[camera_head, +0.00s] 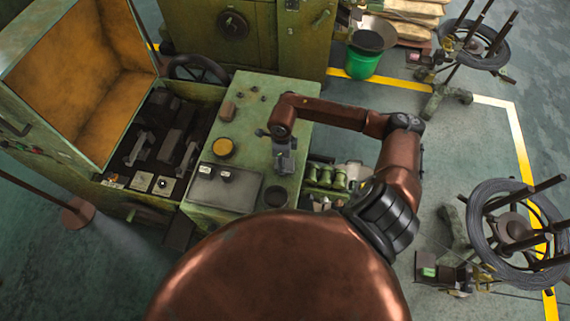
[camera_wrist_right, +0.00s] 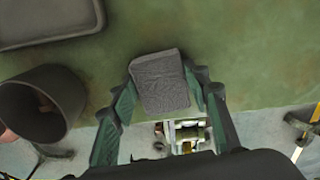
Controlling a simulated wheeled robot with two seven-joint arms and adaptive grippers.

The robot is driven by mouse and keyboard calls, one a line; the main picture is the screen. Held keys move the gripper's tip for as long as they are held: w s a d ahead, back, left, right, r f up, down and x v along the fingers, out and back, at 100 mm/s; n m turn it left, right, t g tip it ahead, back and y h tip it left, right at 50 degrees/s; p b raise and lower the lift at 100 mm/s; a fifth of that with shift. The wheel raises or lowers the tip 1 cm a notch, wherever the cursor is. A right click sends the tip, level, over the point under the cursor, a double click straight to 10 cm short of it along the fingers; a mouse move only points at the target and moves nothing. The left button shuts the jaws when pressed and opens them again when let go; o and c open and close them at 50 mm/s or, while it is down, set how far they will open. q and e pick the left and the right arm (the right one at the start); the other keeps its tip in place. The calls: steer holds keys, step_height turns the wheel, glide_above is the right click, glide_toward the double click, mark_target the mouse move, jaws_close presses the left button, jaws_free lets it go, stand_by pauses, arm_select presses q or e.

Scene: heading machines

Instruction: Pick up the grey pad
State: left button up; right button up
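The grey pad (camera_wrist_right: 161,82) shows in the right wrist view as a small textured block at the edge of the green machine top (camera_wrist_right: 240,55). My right gripper (camera_wrist_right: 163,75) has its two green fingers spread, one on each side of the pad. The pad sits slightly turned between the fingertips. I cannot tell whether the fingers touch it. In the head view my right gripper (camera_head: 284,160) points down over the right side of the machine top (camera_head: 258,130). The pad cannot be made out clearly there. My left gripper is not in view.
A dark cup (camera_head: 276,196) stands near the gripper; it also shows in the right wrist view (camera_wrist_right: 45,100). A grey panel (camera_head: 222,190) and a yellow round part (camera_head: 224,148) lie to the left. Green parts (camera_head: 325,175) sit below the machine's right edge.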

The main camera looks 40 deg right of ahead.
steer(key=c, duration=0.6)
steer(key=shift+o, duration=0.2)
steer(key=shift+r, duration=0.1)
steer(key=shift+r+b, duration=0.45)
steer(key=shift+s+r+b, duration=0.2)
steer(key=shift+r+b, duration=0.4)
steer(key=shift+r, duration=0.55)
steer(key=s+a+r+b, duration=0.1)
steer(key=s+r+b, duration=0.2)
steer(key=s+r, duration=0.6)
steer(key=s, duration=0.4)
steer(key=shift+s+a+r+b, duration=0.3)
steer(key=shift+a+r, duration=0.05)
steer(key=shift+a, duration=0.05)
